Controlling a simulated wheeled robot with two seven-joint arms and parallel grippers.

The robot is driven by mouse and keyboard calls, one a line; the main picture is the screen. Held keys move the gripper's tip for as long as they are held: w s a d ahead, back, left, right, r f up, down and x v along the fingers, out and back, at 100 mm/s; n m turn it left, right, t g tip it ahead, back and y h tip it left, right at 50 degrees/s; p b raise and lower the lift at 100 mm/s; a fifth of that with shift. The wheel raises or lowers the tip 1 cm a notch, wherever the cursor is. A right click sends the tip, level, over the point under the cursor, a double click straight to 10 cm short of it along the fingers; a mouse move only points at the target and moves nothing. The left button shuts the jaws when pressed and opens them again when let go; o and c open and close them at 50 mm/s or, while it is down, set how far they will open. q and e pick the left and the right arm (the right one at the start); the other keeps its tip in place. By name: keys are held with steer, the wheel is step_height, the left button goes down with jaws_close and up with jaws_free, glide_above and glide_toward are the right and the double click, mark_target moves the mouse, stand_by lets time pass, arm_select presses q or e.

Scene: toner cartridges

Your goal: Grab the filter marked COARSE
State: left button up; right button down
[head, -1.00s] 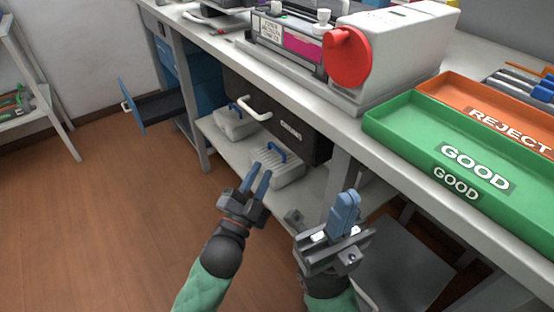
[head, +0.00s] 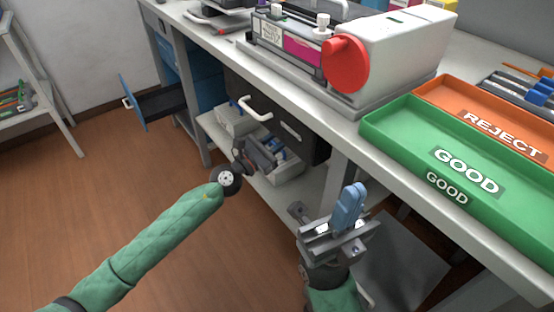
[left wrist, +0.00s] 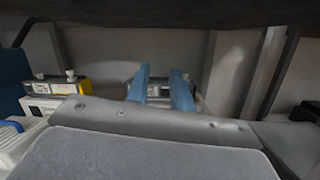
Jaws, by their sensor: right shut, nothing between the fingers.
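Two pale grey boxes with blue handles, which look like filters, are on the lower shelf under the bench. The left box (head: 230,123) is partly covered by the dark drawer; the right box (head: 290,172) is partly hidden by my left gripper (head: 277,150). I cannot read COARSE on either. My left gripper reaches in over the right box with its fingers apart; contact cannot be told. Its blue fingers also show in the left wrist view (left wrist: 161,88), with a small cartridge-like unit behind them. My right gripper (head: 350,200) is shut and empty, upright before the bench.
The dark drawer (head: 290,131) overhangs the lower shelf closely. The bench holds a machine with a red knob (head: 345,63), a green GOOD tray (head: 395,125) and an orange REJECT tray (head: 445,90). A blue drawer (head: 133,102) juts out at left. Floor at left is clear.

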arm_select(q)
steer(key=w+f+m+g+y, duration=0.2)
steer(key=w+f+m+g, duration=0.3)
steer(key=m, duration=0.6)
steer(key=m+g+y, duration=0.2)
steer(key=m+y, duration=0.3)
steer(key=m, duration=0.1)
glide_toward(277, 155)
step_height(277, 155, up, 3)
steer(key=w, duration=0.2)
steer(key=shift+b+x, duration=0.95)
steer(key=shift+x, duration=3.15)
jaws_close()
